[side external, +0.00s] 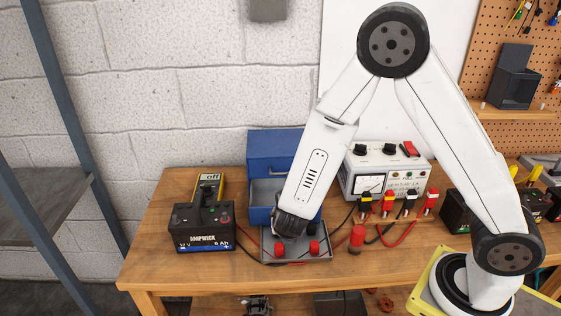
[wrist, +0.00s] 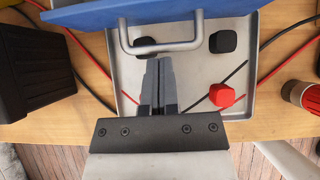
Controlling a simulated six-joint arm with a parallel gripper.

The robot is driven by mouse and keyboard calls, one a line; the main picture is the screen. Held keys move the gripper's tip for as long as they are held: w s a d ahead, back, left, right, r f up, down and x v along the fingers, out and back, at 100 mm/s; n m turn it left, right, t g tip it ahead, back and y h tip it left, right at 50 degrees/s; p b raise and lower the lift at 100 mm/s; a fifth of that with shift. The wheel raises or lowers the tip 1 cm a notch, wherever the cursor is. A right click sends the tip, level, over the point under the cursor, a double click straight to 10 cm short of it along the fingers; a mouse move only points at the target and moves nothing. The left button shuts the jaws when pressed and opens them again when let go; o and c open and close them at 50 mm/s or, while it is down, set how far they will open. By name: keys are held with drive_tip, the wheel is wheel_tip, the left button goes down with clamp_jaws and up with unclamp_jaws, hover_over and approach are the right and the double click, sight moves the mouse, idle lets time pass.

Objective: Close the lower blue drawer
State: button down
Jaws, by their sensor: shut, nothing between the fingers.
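The blue drawer cabinet (side external: 275,145) stands at the back of the wooden bench against the wall. Its lower blue drawer (side external: 260,214) is pulled out, and its pale grey inside shows between the front and the cabinet. In the wrist view the top of the picture holds the blue drawer front (wrist: 75,14) with a grey bar handle (wrist: 160,47). My gripper (wrist: 157,62) is shut and empty, its fingertips close to the handle; I cannot tell whether they touch. In the side view my gripper (side external: 290,224) is in front of the drawer, hiding part of it.
A grey tray (side external: 268,258) with red and black caps lies below my gripper. A black battery (side external: 204,238) with a yellow multimeter (side external: 208,183) stands left. A power supply (side external: 385,172) with cables and a red cylinder (side external: 356,238) are right.

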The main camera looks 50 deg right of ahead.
idle(0.3)
drive_tip(key=w+d, duration=0.8)
drive_tip(key=shift+w+d, duration=0.35)
drive_tip(key=shift+s+a+r, duration=0.15)
drive_tip(key=shift+s+a, duration=0.1)
drive_tip(key=shift+s+a+r, duration=0.25)
drive_tip(key=shift+s+a, duration=0.85)
drive_tip(key=shift+a, duration=0.05)
drive_tip(key=v, duration=0.8)
drive_tip(key=shift+s, duration=0.1)
drive_tip(key=shift+v, duration=1.1)
